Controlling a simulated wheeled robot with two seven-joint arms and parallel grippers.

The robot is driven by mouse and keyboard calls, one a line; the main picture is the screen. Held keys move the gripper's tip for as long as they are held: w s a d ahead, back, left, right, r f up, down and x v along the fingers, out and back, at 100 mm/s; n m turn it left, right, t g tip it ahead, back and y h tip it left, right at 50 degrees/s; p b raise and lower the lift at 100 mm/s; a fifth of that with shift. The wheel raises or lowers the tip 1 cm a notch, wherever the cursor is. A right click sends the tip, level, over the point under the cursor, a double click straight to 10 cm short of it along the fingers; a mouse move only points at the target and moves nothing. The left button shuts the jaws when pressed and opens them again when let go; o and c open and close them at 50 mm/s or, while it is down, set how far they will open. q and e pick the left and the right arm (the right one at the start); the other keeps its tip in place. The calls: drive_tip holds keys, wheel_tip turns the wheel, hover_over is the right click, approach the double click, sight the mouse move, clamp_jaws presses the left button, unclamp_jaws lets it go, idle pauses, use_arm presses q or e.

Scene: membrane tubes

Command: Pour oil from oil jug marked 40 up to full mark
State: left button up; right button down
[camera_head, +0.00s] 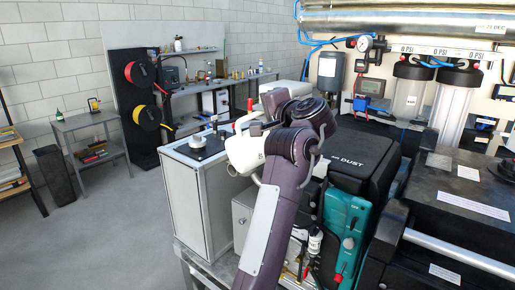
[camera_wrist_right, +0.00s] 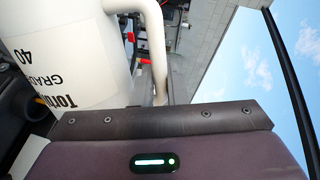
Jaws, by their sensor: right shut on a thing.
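The white oil jug (camera_head: 241,157) is at the end of my right arm, left of the black machine marked DUST. A red part (camera_head: 247,119) shows at its top. In the right wrist view, the jug (camera_wrist_right: 65,50) fills the upper left, with "40" and "GRADE" printed upside down in the picture. My right gripper (camera_head: 260,148) is shut on the jug, by its white handle (camera_wrist_right: 155,45). The fingertips are mostly hidden by the wrist and jug. I cannot see any oil flow or a full mark. My left gripper is out of view.
A grey cabinet (camera_head: 188,205) stands left of the arm. A black case marked DUST (camera_head: 352,165) and a teal machine (camera_head: 345,215) stand to the right. Clear filter housings (camera_head: 452,112) hang at the upper right. The floor (camera_head: 100,235) at left is open.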

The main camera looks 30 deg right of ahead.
drive_tip(key=shift+a+r, duration=0.1)
idle(0.6)
drive_tip(key=shift+s+d+r, duration=0.1)
drive_tip(key=shift+d+r, duration=0.15)
drive_tip(key=shift+d, duration=0.45)
idle(0.4)
drive_tip(key=shift+s+a+f+n+b, duration=0.1)
drive_tip(key=shift+a+f+n+b, duration=0.3)
drive_tip(key=shift+a+f+b, duration=0.25)
drive_tip(key=shift+a+f+n+h, duration=0.2)
drive_tip(key=shift+a+n+h, duration=0.15)
drive_tip(key=shift+a, duration=0.4)
